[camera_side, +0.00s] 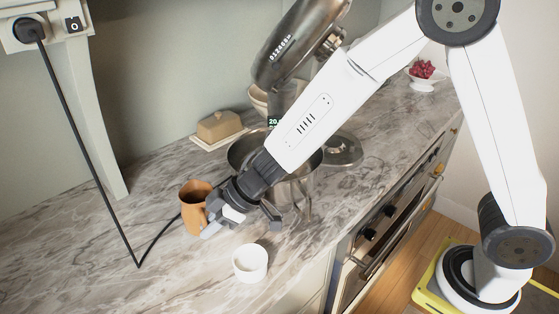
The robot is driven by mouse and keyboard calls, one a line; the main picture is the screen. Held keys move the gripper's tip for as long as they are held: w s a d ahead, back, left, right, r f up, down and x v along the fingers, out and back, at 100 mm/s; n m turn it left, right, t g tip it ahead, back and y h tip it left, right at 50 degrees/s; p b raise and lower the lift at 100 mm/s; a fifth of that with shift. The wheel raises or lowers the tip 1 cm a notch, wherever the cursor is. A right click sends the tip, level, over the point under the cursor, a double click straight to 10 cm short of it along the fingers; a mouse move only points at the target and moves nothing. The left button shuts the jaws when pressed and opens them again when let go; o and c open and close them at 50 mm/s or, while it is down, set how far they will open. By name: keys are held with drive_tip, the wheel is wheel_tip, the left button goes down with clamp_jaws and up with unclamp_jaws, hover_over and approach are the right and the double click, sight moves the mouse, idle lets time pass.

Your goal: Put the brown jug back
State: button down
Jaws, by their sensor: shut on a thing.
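The brown jug (192,209) is orange-brown and stands upright on or just above the marble counter, left of the steel mixer bowl. I cannot tell whether its base touches the counter. My gripper (212,221) reaches it from the right and is shut on its right side, where the handle would be. The fingers hide that side of the jug.
A white cup (250,262) stands close in front of my gripper. A stand mixer (297,42) with a steel bowl (240,152) is behind my arm. A butter dish (219,127) sits at the back. A black cable (95,170) runs behind the jug. The counter's left (80,260) is clear.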

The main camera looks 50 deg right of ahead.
drive_tip(key=shift+w+a+f, duration=0.15)
drive_tip(key=shift+w+f, duration=0.15)
drive_tip(key=shift+w, duration=0.05)
drive_tip(key=shift+w+a+f, duration=0.1)
drive_tip(key=shift+w+f, duration=0.1)
drive_tip(key=shift+f, duration=1.65)
drive_tip(key=shift+f, duration=0.1)
drive_tip(key=c, duration=0.7)
unclamp_jaws()
drive_tip(key=shift+f, duration=0.1)
drive_tip(key=shift+o, duration=0.2)
